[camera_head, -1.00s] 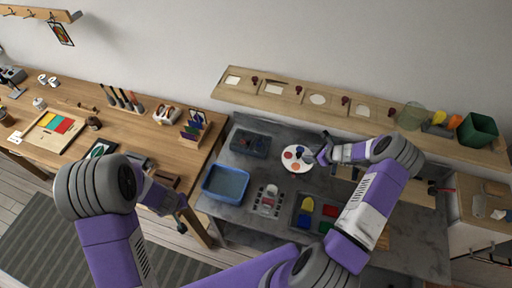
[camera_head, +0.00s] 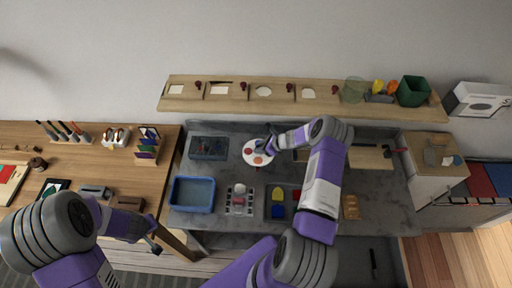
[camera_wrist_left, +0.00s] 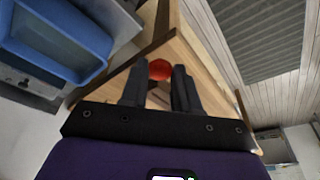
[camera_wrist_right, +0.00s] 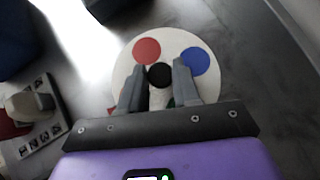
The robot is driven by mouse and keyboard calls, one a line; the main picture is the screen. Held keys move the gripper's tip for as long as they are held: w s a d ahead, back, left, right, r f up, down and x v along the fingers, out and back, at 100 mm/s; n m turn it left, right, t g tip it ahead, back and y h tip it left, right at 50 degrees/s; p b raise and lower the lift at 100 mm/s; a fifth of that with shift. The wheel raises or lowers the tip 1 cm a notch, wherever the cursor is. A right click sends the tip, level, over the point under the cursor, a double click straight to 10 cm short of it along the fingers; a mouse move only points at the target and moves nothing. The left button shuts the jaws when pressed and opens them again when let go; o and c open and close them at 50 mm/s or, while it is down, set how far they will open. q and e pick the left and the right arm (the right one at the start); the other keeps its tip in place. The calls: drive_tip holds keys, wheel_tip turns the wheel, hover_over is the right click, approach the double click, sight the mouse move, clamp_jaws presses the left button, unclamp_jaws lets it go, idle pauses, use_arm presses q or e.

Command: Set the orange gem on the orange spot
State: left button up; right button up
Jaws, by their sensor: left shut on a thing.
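A round red-orange piece (camera_wrist_left: 160,69), seemingly the orange gem, sits between the fingertips of my left gripper (camera_wrist_left: 159,78) in the left wrist view. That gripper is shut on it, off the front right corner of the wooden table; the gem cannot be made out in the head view. A white round plate (camera_head: 258,153) with coloured spots lies on the grey worktop. In the right wrist view it shows red, blue and green spots (camera_wrist_right: 147,51). My right gripper (camera_wrist_right: 159,80) is over the plate, with a black round shape between its fingertips; I cannot tell whether it grips this.
A blue tray (camera_head: 192,207) and a metal holder (camera_head: 240,213) stand on the worktop in front of the plate. A dark bin (camera_head: 208,147) stands left of the plate. A wooden shelf (camera_head: 230,104) runs along the back. My right arm crosses above the worktop's middle.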

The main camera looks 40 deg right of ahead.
clamp_jaws()
use_arm(q)
drive_tip(key=shift+f+b, duration=0.9)
drive_tip(key=shift+b, duration=0.05)
use_arm(e)
drive_tip(key=shift+w+f+n+y, duration=0.1)
drive_tip(key=shift+f+n+y, duration=0.05)
drive_tip(key=shift+n+y, duration=0.2)
use_arm(q)
drive_tip(key=shift+f, duration=0.25)
use_arm(e)
drive_tip(key=shift+n, duration=0.25)
drive_tip(key=shift+r, duration=0.2)
drive_tip(key=shift+d, duration=0.1)
drive_tip(key=o, duration=0.8)
unclamp_jaws()
use_arm(q)
drive_tip(key=shift+f+b, duration=0.15)
drive_tip(key=shift+b, duration=0.25)
use_arm(e)
drive_tip(key=shift+v, duration=3.8)
